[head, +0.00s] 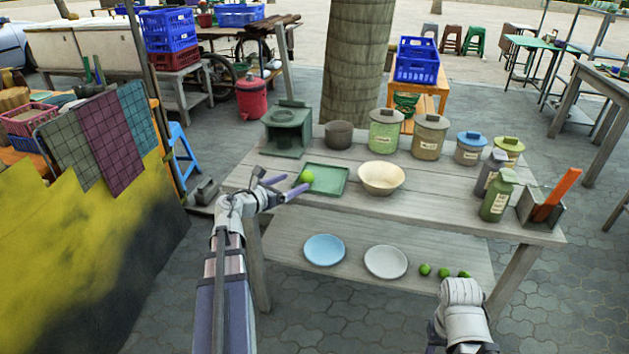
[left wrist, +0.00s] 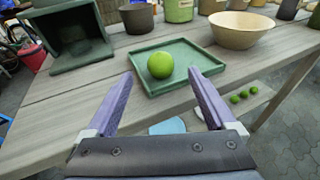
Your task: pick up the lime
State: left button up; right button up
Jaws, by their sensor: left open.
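A bright green lime (head: 307,176) sits at the left end of a green square tray (head: 330,188) on the wooden table. In the left wrist view the lime (left wrist: 160,65) rests in the tray (left wrist: 150,89), ahead of and between my fingers. My left gripper (head: 283,185) is open and empty, just left of the lime and short of it. In the left wrist view its two purple fingers (left wrist: 159,83) are spread wide. Several more limes (head: 443,272) lie on the lower shelf. My right arm shows at the bottom right, but its fingers are out of view.
A cream bowl (head: 381,178) stands right of the tray. A dark green stand (head: 287,130) and a dark pot (head: 339,134) are behind it. Lidded jars (head: 385,131) line the back. A blue plate (head: 324,250) and a white plate (head: 385,262) lie on the shelf (head: 290,240).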

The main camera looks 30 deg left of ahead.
aim_at(303, 178)
pick_arm(q)
jog(key=shift+f+b+x, duration=0.1)
jog(key=shift+b+x, duration=0.35)
jog(key=shift+x, duration=1.3)
jog(key=shift+f+b+x, duration=0.15)
jog(key=shift+b+x, duration=0.3)
jog(key=shift+x, duration=1.25)
jog(key=shift+w+d, duration=0.1)
jog(key=shift+w, duration=0.3)
grip_shut()
jog(key=shift+r, duration=0.1)
notch_tip(303, 178, up, 10)
jog(key=p, duration=1)
